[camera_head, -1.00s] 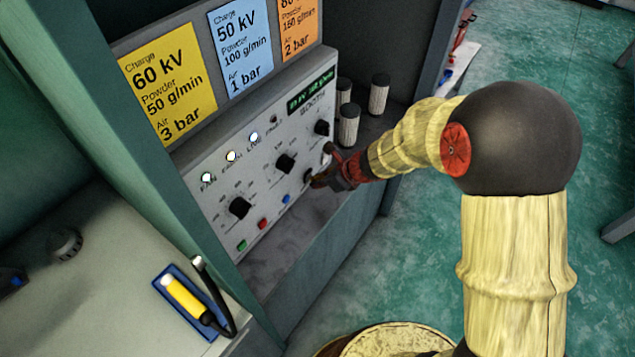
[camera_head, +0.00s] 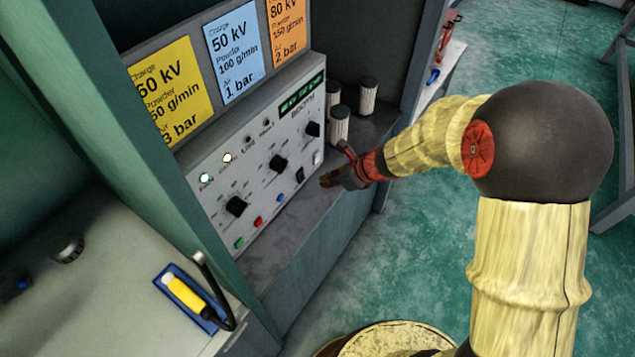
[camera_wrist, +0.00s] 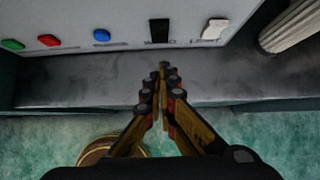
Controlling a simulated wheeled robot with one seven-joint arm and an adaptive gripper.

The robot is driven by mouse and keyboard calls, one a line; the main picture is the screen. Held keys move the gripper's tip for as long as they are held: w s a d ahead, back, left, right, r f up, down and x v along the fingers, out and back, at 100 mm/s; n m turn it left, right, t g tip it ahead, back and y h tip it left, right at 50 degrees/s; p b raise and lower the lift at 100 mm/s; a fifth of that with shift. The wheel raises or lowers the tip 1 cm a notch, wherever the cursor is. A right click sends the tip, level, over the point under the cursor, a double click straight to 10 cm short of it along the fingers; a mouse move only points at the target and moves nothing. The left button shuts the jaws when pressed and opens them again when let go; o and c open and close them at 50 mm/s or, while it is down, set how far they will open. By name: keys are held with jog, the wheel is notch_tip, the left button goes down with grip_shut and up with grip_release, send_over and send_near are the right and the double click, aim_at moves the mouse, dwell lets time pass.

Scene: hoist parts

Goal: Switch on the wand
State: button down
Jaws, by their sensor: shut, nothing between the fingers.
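The grey control panel (camera_head: 230,215) carries three black knobs, a row of lamps and a small green display. Along its lower edge are green (camera_head: 239,243), red (camera_head: 258,223) and blue (camera_head: 279,198) buttons, a black switch (camera_head: 300,175) and a white switch (camera_head: 317,157). The first two lamps are bright; the other two look dark. My gripper (camera_head: 326,181) is shut and empty, just in front of the panel's lower right and apart from it. In the wrist view the fingertips (camera_wrist: 163,70) point toward the black switch (camera_wrist: 160,30). A yellow wand-like tool (camera_head: 186,294) lies in a blue holder.
Ribbed cylinders (camera_head: 339,127) stand on the ledge right of the panel. Yellow, blue and orange setting cards (camera_head: 235,52) hang above it. A bench (camera_head: 110,285) is at left, with a round knob-like part (camera_head: 67,248). Green floor lies open at right.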

jog(key=p+v, duration=0.1)
jog(key=v, duration=0.5)
jog(key=shift+p, duration=0.4)
jog(key=shift+s+d, duration=0.1)
